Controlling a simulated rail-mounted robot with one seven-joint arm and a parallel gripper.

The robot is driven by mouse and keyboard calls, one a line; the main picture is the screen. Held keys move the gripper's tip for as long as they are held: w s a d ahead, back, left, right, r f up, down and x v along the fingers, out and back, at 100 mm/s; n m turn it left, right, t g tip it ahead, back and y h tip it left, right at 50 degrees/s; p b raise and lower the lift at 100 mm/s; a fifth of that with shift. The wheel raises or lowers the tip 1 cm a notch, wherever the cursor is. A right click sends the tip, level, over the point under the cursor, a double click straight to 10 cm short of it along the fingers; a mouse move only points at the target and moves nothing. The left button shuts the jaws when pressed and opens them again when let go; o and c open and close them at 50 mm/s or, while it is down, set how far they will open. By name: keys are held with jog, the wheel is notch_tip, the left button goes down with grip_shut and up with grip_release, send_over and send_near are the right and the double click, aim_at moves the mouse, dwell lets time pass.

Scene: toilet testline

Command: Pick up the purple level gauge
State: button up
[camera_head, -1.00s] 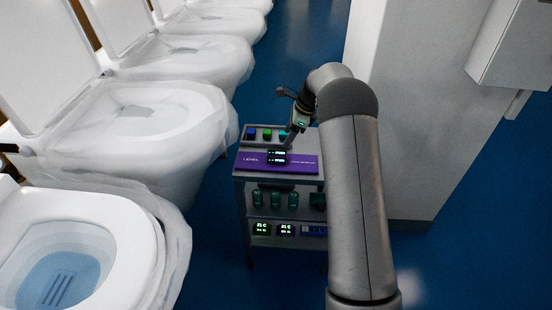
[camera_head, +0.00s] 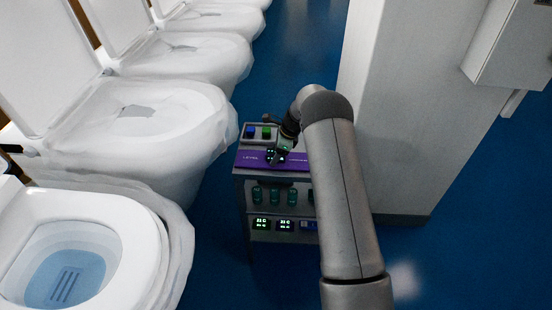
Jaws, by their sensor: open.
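The purple level gauge (camera_head: 252,158) lies flat on the top of a small grey shelf cart, with pale lettering on its left part. A small black device with green lit digits sits at its middle. My gripper (camera_head: 279,154) is low over the middle of the gauge, near that device. The jaws are open, but they are small and dark here, and I cannot tell whether they touch the gauge. My arm hides the right part of the gauge.
The cart (camera_head: 243,200) carries green cylinders (camera_head: 274,196) and lit meters (camera_head: 262,224) on lower shelves, and small coloured items (camera_head: 250,132) behind the gauge. Wrapped toilets (camera_head: 140,125) stand close on the left. A white wall block (camera_head: 400,120) is on the right. Blue floor (camera_head: 300,50) is free behind.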

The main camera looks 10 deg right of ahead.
jog(key=c, duration=1.2)
jog(key=shift+r, duration=0.1)
grip_shut()
